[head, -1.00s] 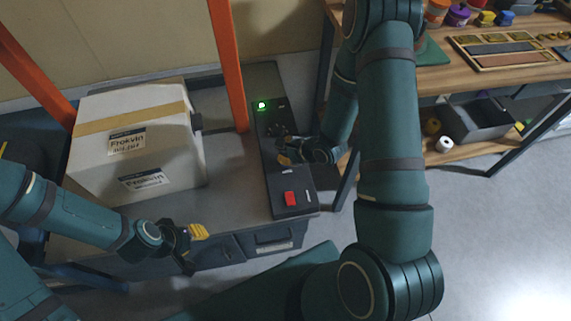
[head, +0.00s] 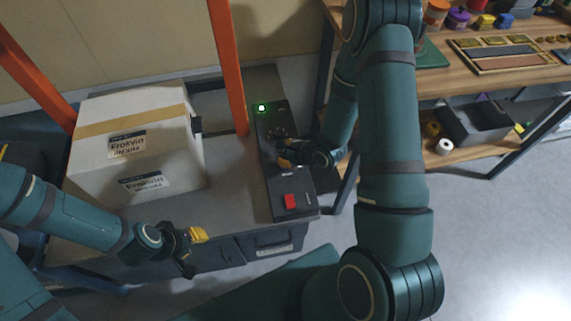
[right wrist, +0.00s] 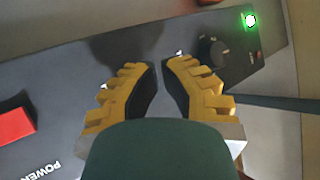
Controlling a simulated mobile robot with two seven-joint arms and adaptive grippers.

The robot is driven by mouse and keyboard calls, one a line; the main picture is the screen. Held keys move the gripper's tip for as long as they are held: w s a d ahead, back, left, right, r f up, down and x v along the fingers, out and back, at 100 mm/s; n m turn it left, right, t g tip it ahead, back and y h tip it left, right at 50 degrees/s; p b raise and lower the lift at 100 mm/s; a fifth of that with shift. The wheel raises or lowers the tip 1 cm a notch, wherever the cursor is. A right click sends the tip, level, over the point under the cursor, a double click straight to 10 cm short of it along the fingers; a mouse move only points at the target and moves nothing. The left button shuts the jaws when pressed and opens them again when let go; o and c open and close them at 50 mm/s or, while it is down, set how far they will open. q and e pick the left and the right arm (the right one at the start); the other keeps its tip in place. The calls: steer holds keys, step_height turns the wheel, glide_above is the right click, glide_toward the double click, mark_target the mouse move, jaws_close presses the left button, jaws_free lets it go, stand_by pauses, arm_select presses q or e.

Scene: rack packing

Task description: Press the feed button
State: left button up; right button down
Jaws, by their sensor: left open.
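The dark control panel (head: 266,180) runs along the right side of the bench. It carries a green lit light (head: 262,107), a dial (head: 276,132) and a red switch (head: 290,201). I cannot read a feed label; the feed button may be hidden by my right gripper. My right gripper (head: 284,153) is over the middle of the panel, between dial and red switch. In the right wrist view its yellow fingertips (right wrist: 158,65) are close together with a narrow gap, pointing at the panel; contact cannot be told. My left gripper (head: 196,250) is open and empty in front of the bench.
A white box (head: 165,155) with a tan stripe sits on the bench left of the panel. An orange post (head: 228,60) rises beside the panel. A wooden shelf (head: 440,82) with jars and a bin stands at right.

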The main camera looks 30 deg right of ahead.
steer(key=shift+f, duration=0.1)
stand_by(0.3)
steer(key=shift+f, duration=0.3)
steer(key=shift+f, duration=0.45)
stand_by(0.7)
steer(key=shift+r, duration=0.1)
steer(key=shift+r+p, duration=0.65)
steer(key=shift+r, duration=0.1)
step_height(320, 180, up, 5)
steer(key=p, duration=0.4)
stand_by(0.3)
